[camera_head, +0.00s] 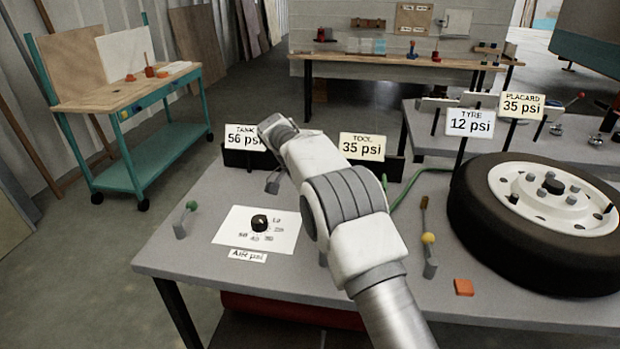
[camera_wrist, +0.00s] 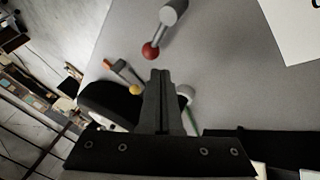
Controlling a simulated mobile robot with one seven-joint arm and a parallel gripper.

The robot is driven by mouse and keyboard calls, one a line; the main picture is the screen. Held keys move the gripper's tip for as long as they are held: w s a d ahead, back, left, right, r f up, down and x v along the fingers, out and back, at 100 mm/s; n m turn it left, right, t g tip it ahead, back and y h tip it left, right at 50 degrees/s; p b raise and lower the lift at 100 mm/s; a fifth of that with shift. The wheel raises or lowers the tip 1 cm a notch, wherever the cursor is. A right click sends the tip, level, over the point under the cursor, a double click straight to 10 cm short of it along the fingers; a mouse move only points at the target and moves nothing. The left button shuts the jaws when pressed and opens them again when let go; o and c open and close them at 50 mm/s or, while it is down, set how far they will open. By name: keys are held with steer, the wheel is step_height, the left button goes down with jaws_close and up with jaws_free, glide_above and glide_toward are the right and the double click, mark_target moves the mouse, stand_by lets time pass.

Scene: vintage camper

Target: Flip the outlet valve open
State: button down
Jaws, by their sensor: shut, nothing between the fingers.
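My gripper (camera_wrist: 160,76) is shut and empty; its two fingers touch in the wrist view. In the head view my arm hides most of it. A lever with a red ball (camera_wrist: 150,50) and grey cylindrical body lies past the fingertips, apart from them in the picture. My arm largely covers it in the head view. A yellow-ball lever (camera_head: 428,240) stands right of my arm; its ball also shows in the wrist view (camera_wrist: 136,90). A green-knob lever (camera_head: 187,217) stands at the table's left. No readable label shows which lever is the outlet valve.
A dial card (camera_head: 229,225) with a black knob (camera_head: 260,222) lies left of my arm. Gauge signs (camera_head: 362,147) stand at the back. A large tyre (camera_head: 480,220) and an orange block (camera_head: 463,287) are at the right. A green hose (camera_head: 408,187) runs behind my arm.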

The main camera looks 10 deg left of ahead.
steer(key=p+v, duration=0.8)
steer(key=v, duration=0.1)
steer(key=shift+r, duration=0.25)
steer(key=shift+a, duration=0.1)
stand_by(0.4)
